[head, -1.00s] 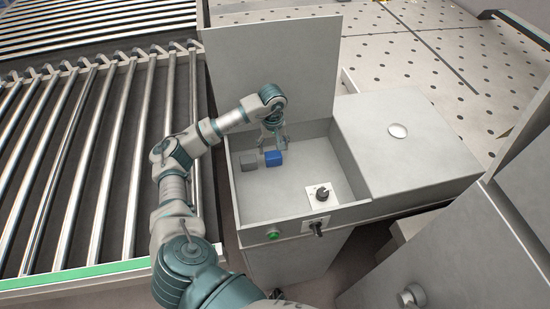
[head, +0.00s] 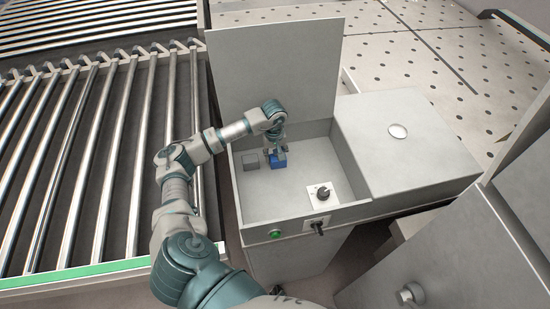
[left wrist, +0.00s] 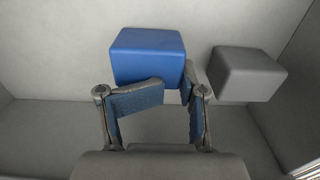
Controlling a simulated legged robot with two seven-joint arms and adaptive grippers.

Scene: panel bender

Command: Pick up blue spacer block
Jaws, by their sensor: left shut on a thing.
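The blue spacer block (head: 278,161) is in the open grey compartment, near its back left. My left gripper (head: 275,150) comes down on it from above and is shut on it. In the left wrist view the blue block (left wrist: 148,52) shows at the tips of the two fingers (left wrist: 165,88), which partly cover its lower edge. I cannot tell whether the block touches the compartment floor. My right gripper is not in view.
A grey block (head: 250,162) lies just left of the blue one. The compartment has low walls and a raised lid (head: 270,70) behind. A black knob on a white plate (head: 322,193) stands at its front right. A roller conveyor (head: 90,170) lies left.

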